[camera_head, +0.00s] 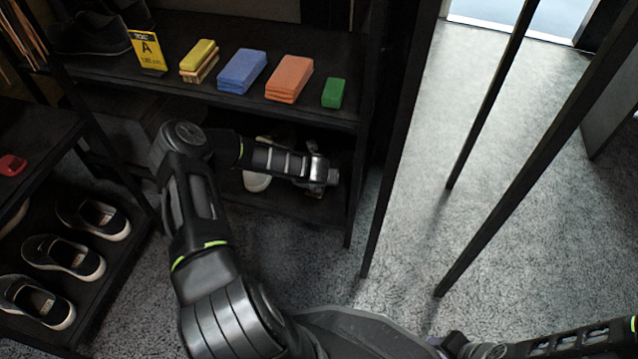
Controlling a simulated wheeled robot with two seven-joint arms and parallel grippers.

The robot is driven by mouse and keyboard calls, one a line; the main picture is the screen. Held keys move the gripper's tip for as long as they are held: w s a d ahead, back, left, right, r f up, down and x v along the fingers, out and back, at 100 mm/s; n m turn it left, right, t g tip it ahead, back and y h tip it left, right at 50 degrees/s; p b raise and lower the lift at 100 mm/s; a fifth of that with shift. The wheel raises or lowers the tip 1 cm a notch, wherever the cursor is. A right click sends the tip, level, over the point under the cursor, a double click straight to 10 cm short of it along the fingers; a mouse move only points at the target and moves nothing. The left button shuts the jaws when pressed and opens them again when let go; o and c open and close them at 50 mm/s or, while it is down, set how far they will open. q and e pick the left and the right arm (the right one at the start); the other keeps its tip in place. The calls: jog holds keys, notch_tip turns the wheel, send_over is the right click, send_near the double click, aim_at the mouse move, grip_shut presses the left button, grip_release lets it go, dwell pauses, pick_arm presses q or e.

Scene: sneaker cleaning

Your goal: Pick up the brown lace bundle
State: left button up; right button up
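I cannot make out a brown lace bundle anywhere in the head view. My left gripper (326,177) reaches into the dark lower shelf of the rack, near its right end. Its fingers are dark and small there, so I cannot tell whether they are open, shut or holding something. A white shoe (257,180) is partly hidden behind my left forearm on that shelf. My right arm shows only at the bottom right, and its gripper is out of view.
The upper shelf (215,97) holds a yellow brush (199,58), blue cloths (242,71), orange cloths (289,78), a green block (333,93) and a yellow "A" sign (147,50). Dark shoes (64,257) fill the left rack. Thin black posts (487,100) stand right; carpet (440,130) is open between.

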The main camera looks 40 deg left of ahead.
pick_arm(q)
jog(key=shift+c, duration=0.4)
jog(key=c, duration=1.3)
jog(key=shift+r, duration=0.1)
jog(key=shift+s+d+r+p, duration=0.1)
jog(key=shift+s+r+p, duration=0.05)
jog(key=shift+r+p, duration=0.7)
jog(key=r+p, duration=0.1)
jog(key=r, duration=0.1)
jog(key=r+p, duration=0.3)
jog(key=shift+s+r, duration=0.3)
jog(key=s+d+p, duration=0.1)
jog(key=s+d, duration=0.1)
jog(key=s, duration=0.4)
jog(key=s+d+p, duration=0.1)
jog(key=s+d, duration=0.1)
jog(key=s, duration=0.4)
jog(key=s+d+p, duration=0.2)
jog(key=s, duration=0.4)
jog(key=shift+d+f, duration=0.25)
jog(key=shift+c, duration=0.2)
